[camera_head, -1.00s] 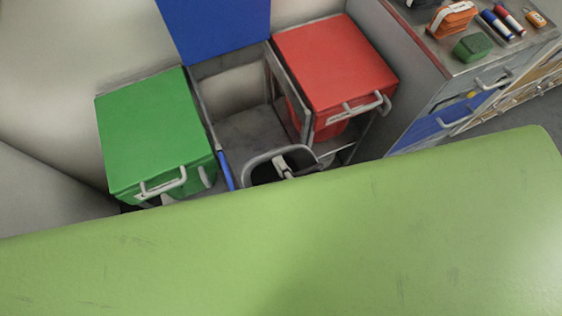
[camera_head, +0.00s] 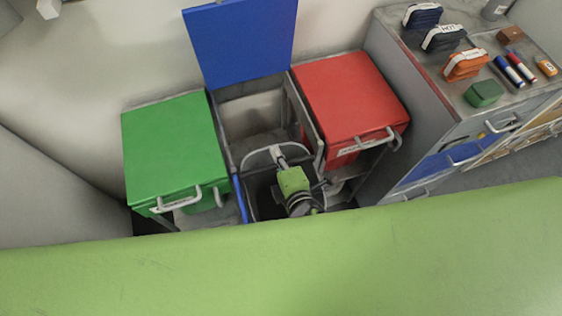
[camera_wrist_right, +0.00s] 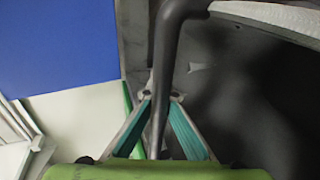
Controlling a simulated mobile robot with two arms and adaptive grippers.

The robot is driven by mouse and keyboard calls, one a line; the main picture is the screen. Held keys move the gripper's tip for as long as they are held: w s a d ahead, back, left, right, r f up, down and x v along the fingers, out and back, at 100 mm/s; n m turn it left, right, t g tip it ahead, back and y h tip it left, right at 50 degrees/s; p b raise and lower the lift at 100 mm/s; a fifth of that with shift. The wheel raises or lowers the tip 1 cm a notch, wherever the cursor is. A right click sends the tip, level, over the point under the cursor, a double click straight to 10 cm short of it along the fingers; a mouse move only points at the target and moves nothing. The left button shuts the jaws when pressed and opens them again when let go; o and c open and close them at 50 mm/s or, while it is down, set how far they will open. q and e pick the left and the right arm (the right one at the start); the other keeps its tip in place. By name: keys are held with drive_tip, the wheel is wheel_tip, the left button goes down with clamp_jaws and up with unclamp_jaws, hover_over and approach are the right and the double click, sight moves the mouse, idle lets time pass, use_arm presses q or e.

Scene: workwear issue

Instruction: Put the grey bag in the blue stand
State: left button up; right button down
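The grey bag (camera_head: 262,193) is open at the top, with a grey rim. In the head view it is at the front of the blue stand, between the green and red units. The stand's blue lid (camera_head: 238,42) is raised and its frame (camera_head: 222,131) is open below. My right gripper (camera_head: 278,156) is over the bag. In the right wrist view, its teal-padded fingers (camera_wrist_right: 161,97) are close on both sides of the bag's dark handle (camera_wrist_right: 166,50). I cannot tell how deep the bag is inside the frame. My left gripper is not in view.
A green-lidded stand (camera_head: 172,148) is on the left and a red-lidded stand (camera_head: 348,95) on the right, both shut. A drawer cabinet (camera_head: 455,88) at the right carries pouches, markers and a green block (camera_head: 484,93). The wall is close behind the stands.

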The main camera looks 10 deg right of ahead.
drive_tip(key=shift+w+a+b, duration=0.75)
drive_tip(key=shift+w+b, duration=0.05)
drive_tip(key=shift+w, duration=2.95)
drive_tip(key=shift+w+a+b, duration=0.8)
drive_tip(key=shift+w, duration=3)
drive_tip(key=shift+w+a+b, duration=0.75)
drive_tip(key=shift+w+b, duration=0.05)
drive_tip(key=shift+w, duration=2.95)
drive_tip(key=shift+f+b, duration=1.35)
drive_tip(key=shift+f, duration=0.15)
drive_tip(key=shift+s+f+b, duration=0.1)
drive_tip(key=shift+f+b, duration=0.2)
drive_tip(key=shift+f, duration=0.15)
drive_tip(key=c, duration=2.9)
unclamp_jaws()
drive_tip(key=shift+f, duration=0.2)
drive_tip(key=o, duration=0.5)
drive_tip(key=shift+r, duration=0.1)
drive_tip(key=shift+o, duration=0.2)
